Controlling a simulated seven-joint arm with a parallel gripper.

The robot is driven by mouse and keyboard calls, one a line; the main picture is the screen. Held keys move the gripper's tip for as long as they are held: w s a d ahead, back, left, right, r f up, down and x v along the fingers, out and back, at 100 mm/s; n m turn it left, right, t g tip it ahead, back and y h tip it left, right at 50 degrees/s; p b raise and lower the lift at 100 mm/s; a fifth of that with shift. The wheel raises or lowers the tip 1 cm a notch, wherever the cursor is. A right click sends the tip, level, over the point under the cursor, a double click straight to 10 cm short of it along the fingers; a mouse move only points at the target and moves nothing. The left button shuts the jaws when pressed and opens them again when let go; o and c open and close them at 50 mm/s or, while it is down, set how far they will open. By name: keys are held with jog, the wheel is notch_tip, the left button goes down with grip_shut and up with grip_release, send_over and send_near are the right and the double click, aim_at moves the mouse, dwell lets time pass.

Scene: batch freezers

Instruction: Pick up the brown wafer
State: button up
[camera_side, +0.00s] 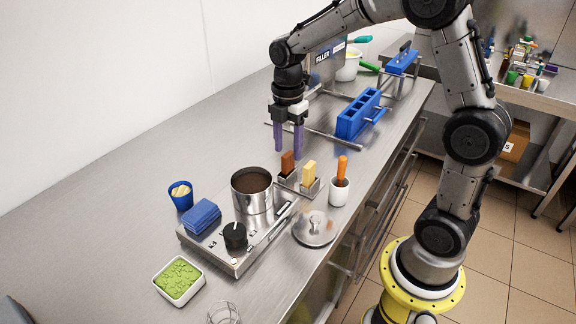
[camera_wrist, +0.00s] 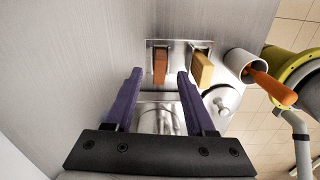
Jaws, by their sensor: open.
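The brown wafer (camera_side: 288,162) stands upright in the left slot of a small metal holder (camera_side: 286,183) on the steel counter. A yellow wafer (camera_side: 309,172) stands in the right slot beside it. My gripper (camera_side: 289,151) is open and empty, above the brown wafer with its purple fingers pointing down. In the wrist view the brown wafer (camera_wrist: 160,63) shows beyond the fingertips and between their lines, with the yellow wafer (camera_wrist: 203,70) to its right. The gripper (camera_wrist: 160,72) does not touch either wafer.
A white cup (camera_side: 339,192) with an orange-handled tool stands right of the holder. A pot (camera_side: 252,203) of brown liquid sits on a hotplate in front. A metal lid (camera_side: 315,230) lies nearby. A blue mould (camera_side: 358,114) stands behind.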

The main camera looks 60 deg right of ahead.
aim_at(288, 154)
jog(key=shift+f, duration=2.3)
grip_shut()
